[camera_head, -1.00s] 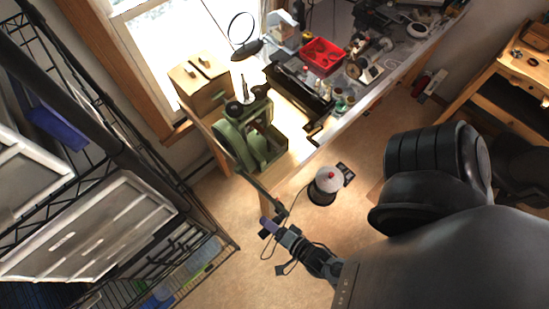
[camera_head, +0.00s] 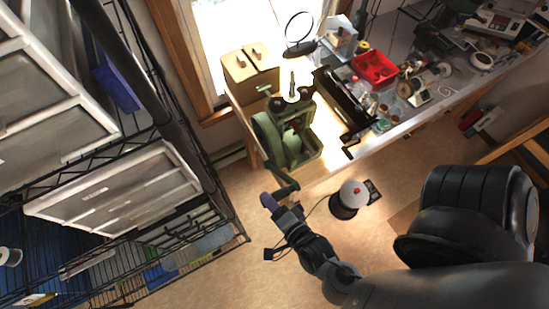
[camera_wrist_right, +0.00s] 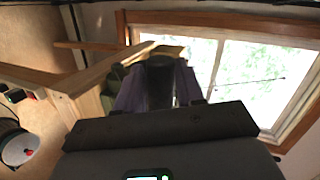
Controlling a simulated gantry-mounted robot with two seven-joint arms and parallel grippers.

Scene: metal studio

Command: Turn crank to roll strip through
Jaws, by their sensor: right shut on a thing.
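The green rolling mill (camera_head: 268,135) stands at the left end of the workbench in the head view. Its dark crank (camera_head: 285,190) reaches down past the bench's near corner. My right gripper (camera_head: 276,203) is at the crank's lower end and shut on the handle. In the right wrist view, my right gripper (camera_wrist_right: 158,90) shows purple-sided fingers closed around a dark piece, the crank handle. I cannot make out the strip between the rollers. My left gripper is not in view.
A wooden box (camera_head: 250,75) stands behind the mill by the window. A red tray (camera_head: 374,69) and several tools crowd the bench. A white-topped spool-like object (camera_head: 350,195) is on the floor right of my gripper. A wire rack (camera_head: 215,180) stands at left.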

